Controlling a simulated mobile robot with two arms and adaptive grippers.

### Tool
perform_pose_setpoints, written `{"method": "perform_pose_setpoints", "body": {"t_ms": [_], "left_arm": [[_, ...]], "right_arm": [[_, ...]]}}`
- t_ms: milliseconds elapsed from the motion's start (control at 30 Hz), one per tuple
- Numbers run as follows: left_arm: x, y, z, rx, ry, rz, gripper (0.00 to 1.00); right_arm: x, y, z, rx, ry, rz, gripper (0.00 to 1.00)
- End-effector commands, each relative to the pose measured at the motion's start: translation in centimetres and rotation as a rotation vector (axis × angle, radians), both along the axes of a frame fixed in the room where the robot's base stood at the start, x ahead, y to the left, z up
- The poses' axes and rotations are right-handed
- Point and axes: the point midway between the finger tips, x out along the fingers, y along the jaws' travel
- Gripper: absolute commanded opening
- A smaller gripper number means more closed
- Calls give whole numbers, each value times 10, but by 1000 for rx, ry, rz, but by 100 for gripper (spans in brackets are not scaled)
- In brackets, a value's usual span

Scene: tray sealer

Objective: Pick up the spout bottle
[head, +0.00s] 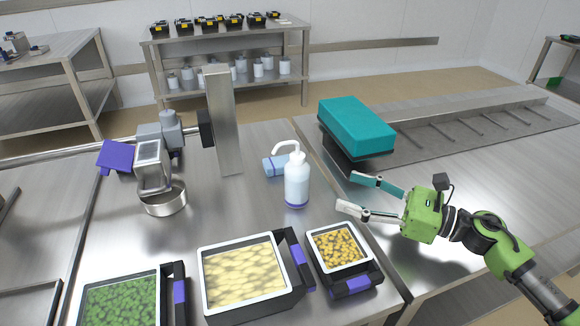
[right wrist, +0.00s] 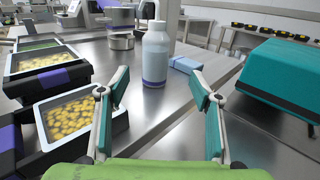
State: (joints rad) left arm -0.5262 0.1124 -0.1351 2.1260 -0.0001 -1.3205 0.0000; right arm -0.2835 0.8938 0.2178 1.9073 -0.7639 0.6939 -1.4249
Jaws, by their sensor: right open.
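The spout bottle (head: 297,182) is white and translucent with a bent spout and a purple band near its base. It stands upright on the steel table, and it also shows in the right wrist view (right wrist: 156,58), straight ahead between the fingers. My right gripper (head: 354,192) is open and empty, to the right of the bottle and apart from it. Its two spread fingers also show in the right wrist view (right wrist: 161,90). My left gripper is not in view.
A light blue block-like object (head: 273,166) lies just behind the bottle. Black-framed trays of yellow pieces (head: 369,283), pale food (head: 206,298) and green food (head: 158,305) stand in front. A teal box (head: 357,126) is at the back right. A steel post (head: 222,120) rises behind.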

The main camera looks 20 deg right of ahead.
Motion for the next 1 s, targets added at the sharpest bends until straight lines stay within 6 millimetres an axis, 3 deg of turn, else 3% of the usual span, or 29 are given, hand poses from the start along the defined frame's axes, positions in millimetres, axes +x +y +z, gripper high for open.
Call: {"method": "perform_pose_setpoints", "body": {"t_ms": [500,800,1000], "left_arm": [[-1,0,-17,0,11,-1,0],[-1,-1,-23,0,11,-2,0],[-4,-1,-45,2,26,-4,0]], "right_arm": [[51,54,1,0,-1,1,59],[63,70,1,0,-1,2,59],[80,94,2,0,-3,0,59]]}}
